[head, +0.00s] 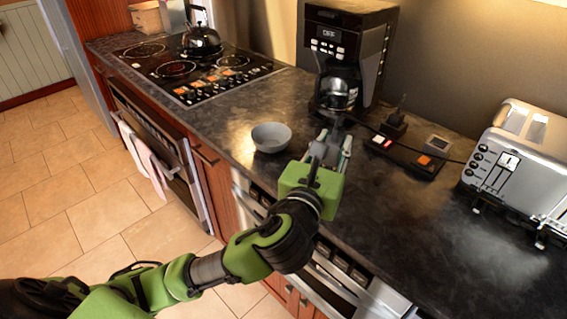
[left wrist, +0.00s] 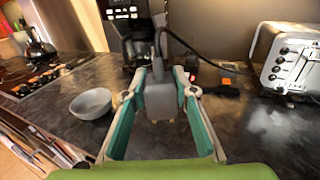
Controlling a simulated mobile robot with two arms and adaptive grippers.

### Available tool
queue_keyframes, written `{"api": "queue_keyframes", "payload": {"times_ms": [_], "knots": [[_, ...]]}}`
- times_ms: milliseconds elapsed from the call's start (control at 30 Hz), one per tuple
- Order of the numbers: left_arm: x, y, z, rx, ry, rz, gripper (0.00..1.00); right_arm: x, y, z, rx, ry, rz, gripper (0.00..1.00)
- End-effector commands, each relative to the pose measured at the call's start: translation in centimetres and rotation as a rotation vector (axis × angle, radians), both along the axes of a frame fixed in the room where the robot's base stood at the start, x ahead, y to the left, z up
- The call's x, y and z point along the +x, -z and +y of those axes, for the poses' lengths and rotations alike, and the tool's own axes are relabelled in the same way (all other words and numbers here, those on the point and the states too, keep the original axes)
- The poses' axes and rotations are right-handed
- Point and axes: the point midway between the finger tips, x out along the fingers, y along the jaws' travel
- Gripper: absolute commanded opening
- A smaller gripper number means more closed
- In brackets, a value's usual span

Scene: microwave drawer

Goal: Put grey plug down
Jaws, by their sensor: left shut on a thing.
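My left gripper (head: 333,146) reaches over the dark counter in front of the coffee maker. In the left wrist view the gripper (left wrist: 160,90) is shut on the grey plug (left wrist: 160,99), which sits between its two teal-lined fingers. A dark cable rises from the plug's top and runs off to the right. The plug appears upright; whether it touches the counter I cannot tell. In the head view the fingers largely hide it. My right gripper is not in view.
A grey bowl (head: 271,137) stands left of my gripper. The coffee maker (head: 348,45) is behind it. A power strip (head: 405,155) with a black plug lies to the right, before the toaster (head: 520,165). The counter front right is clear. A stove (head: 195,70) is back left.

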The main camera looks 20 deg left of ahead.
Motion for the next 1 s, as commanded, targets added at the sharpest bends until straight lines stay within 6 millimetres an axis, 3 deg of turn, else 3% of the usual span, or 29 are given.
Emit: {"api": "queue_keyframes", "payload": {"times_ms": [367, 533, 867, 1000], "knots": [[7.1, 3.6, 4.0, 0.004, -0.005, 0.003, 0.00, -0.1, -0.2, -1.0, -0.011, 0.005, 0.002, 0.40], [9.7, 6.9, 5.4, 0.002, -0.003, 0.005, 0.00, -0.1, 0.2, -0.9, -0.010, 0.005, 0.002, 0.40], [11.9, 9.8, 6.5, 0.000, -0.001, 0.002, 0.00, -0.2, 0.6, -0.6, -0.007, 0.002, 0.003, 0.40], [12.0, 12.0, 6.6, -0.001, 0.000, 0.005, 0.00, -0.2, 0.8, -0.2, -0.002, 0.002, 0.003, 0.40]]}}
